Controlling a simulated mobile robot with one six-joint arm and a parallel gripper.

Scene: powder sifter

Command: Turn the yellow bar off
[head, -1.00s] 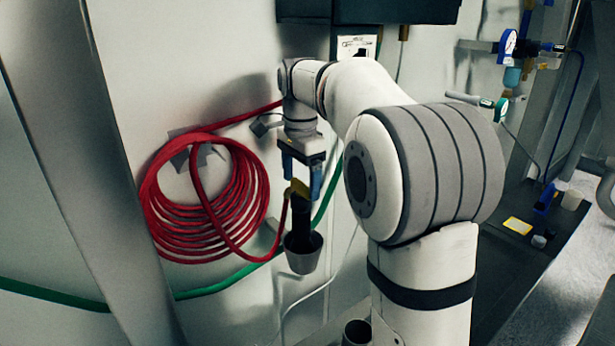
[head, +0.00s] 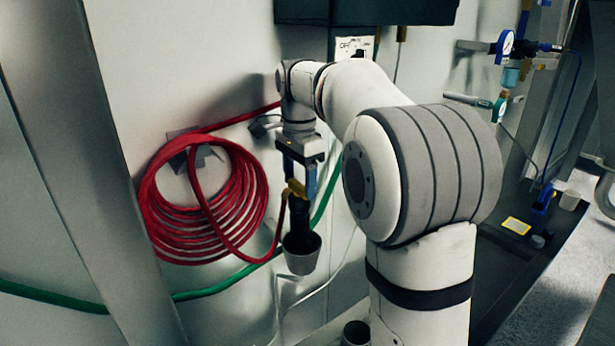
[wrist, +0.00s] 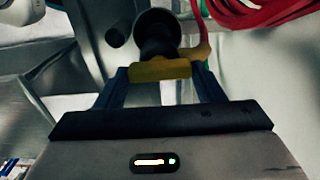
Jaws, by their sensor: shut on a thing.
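The yellow bar (head: 296,188) sits on top of a black fitting (head: 300,214) that leads down into a grey cup (head: 302,255). My gripper (head: 299,183) points down at it, its two blue fingers on either side of the bar. In the wrist view the yellow bar (wrist: 160,70) lies across between the fingertips of my gripper (wrist: 161,74), shut on its ends. The black fitting and the round cup (wrist: 156,24) show beyond it. The exact contact at the fingertips is small and partly hidden in the head view.
A coiled red hose (head: 205,205) hangs on the wall to the left, its end running to the fitting. A green hose (head: 215,288) passes behind. A dark box (head: 365,10) is above. Gauges (head: 505,47) and a dark bench (head: 500,270) are at right.

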